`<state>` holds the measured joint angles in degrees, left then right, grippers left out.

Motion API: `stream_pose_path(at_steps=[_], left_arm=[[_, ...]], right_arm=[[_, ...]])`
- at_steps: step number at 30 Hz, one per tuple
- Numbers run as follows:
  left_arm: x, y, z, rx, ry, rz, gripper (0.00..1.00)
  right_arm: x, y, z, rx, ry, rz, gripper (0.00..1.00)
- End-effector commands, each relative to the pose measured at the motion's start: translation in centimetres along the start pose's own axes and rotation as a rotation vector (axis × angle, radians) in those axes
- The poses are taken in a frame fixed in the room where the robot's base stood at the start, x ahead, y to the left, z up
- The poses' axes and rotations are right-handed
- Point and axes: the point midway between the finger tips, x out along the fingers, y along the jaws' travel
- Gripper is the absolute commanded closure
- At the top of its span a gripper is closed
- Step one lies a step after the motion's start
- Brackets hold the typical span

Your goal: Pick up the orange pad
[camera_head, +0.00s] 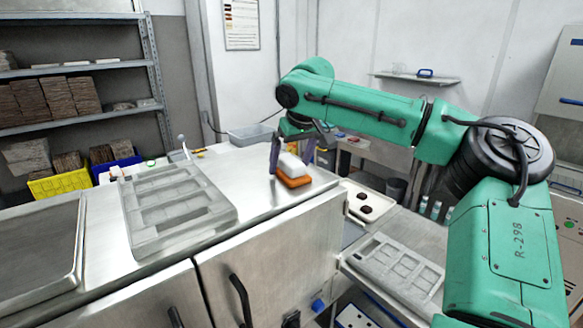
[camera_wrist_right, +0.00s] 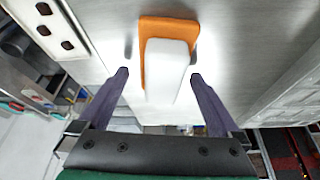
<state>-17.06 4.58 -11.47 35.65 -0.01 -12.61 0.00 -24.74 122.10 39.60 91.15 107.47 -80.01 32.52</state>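The orange pad (camera_head: 295,181) lies on the steel counter near its right edge, with a white block (camera_head: 290,165) on top of it. In the right wrist view the orange pad (camera_wrist_right: 149,27) shows at the top centre, partly covered by the white block (camera_wrist_right: 167,68). My right gripper (camera_head: 290,171) is at the pad, and in its wrist view the right gripper (camera_wrist_right: 159,73) is open, with one finger on each side of the white block and gaps between. My left gripper is not in view.
A grey mould tray (camera_head: 128,222) lies on the steel counter to the left. A grey bin (camera_head: 250,134) stands behind the pad. A white tray with dark pieces (camera_head: 348,190) and another mould (camera_head: 395,262) sit lower on the right. Shelves stand at the back left.

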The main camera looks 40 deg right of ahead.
Motion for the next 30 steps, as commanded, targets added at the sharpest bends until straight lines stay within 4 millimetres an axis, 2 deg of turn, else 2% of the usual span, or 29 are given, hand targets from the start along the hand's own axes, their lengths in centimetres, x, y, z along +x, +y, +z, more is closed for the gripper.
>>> stream_pose_path(at_steps=[1,5,6,13,17,20,25,30], left_arm=[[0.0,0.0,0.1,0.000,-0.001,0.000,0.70],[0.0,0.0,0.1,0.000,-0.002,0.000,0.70],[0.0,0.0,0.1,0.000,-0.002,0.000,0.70],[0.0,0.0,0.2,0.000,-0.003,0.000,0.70],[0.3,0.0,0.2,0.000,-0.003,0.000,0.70],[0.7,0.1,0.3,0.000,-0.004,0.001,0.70],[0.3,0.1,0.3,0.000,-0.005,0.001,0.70],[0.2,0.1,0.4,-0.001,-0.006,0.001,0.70]], right_arm=[[0.0,0.0,0.0,0.000,0.000,0.000,0.19],[0.0,0.0,0.0,0.000,0.000,0.000,0.69],[0.0,0.0,0.0,-0.001,0.000,0.000,0.84],[-0.1,0.0,-0.1,0.000,0.001,0.001,0.84],[-0.9,0.1,-0.4,0.000,0.001,0.003,0.84],[-2.6,-0.1,-1.1,-0.001,0.004,0.002,0.84],[-7.1,-0.1,-3.0,0.001,0.003,0.002,0.84],[-9.1,-0.1,-3.8,-0.001,0.000,0.000,0.84]])
